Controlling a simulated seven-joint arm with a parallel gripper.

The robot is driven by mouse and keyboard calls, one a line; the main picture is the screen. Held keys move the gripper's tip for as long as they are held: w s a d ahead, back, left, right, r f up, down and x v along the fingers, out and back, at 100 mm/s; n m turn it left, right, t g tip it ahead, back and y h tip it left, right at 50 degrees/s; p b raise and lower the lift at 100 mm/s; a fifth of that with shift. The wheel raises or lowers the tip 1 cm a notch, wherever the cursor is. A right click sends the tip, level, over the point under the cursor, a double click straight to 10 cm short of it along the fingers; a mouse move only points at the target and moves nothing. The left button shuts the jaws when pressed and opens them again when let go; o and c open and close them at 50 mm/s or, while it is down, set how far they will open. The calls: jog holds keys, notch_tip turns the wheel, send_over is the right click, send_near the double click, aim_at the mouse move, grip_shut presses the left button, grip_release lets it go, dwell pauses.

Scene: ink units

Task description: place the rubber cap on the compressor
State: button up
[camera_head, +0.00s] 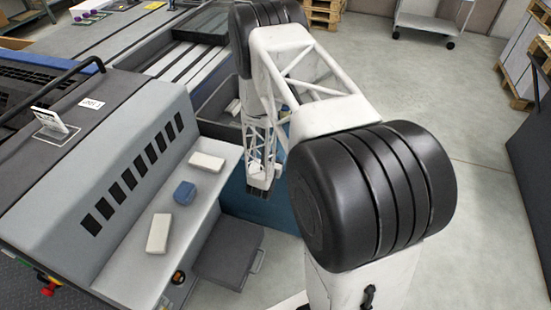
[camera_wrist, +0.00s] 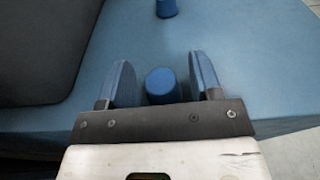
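In the wrist view my gripper (camera_wrist: 160,66) is open, with its two blue finger pads apart. A short blue cylinder (camera_wrist: 162,86), possibly the rubber cap, shows between the pads with a gap on each side. A second blue cylinder (camera_wrist: 166,8) stands farther off at the top edge. Both are over a flat blue surface (camera_wrist: 235,70). In the head view my gripper (camera_head: 258,190) points down in front of a blue face (camera_head: 238,200); its fingers are too small to read there. I cannot tell which thing is the compressor.
A dark grey block (camera_wrist: 45,45) fills the left of the wrist view. In the head view a grey machine ledge (camera_head: 178,235) carries a blue block (camera_head: 185,193) and two white blocks (camera_head: 158,233). A dark box (camera_head: 228,255) sits below. Open floor lies right.

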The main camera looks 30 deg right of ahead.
dwell(0.3)
jog(key=v, duration=1.2)
dwell(0.9)
jog(key=s+d+r+m+g+h, duration=0.1)
jog(key=s+d+r+m+g, duration=0.25)
jog(key=r, duration=0.65)
jog(key=s+r+m+g, duration=0.3)
jog(key=r+m+g, duration=0.1)
jog(key=r+m, duration=0.4)
jog(key=s+d+r+m+g+h, duration=0.1)
jog(key=s+r+m+g, duration=0.25)
jog(key=r, duration=0.75)
jog(key=s+a+r+m+t+y, duration=0.1)
jog(key=s+a+r+m+y, duration=0.5)
jog(key=s+r, duration=0.4)
jog(key=s+a+r+m+t+y, duration=0.1)
jog(key=s+a+r+m+y, duration=0.5)
jog(key=s+a+r, duration=0.3)
jog(key=shift+s+r+y, duration=0.55)
jog(key=shift+s+y, duration=0.05)
jog(key=shift+s, duration=0.25)
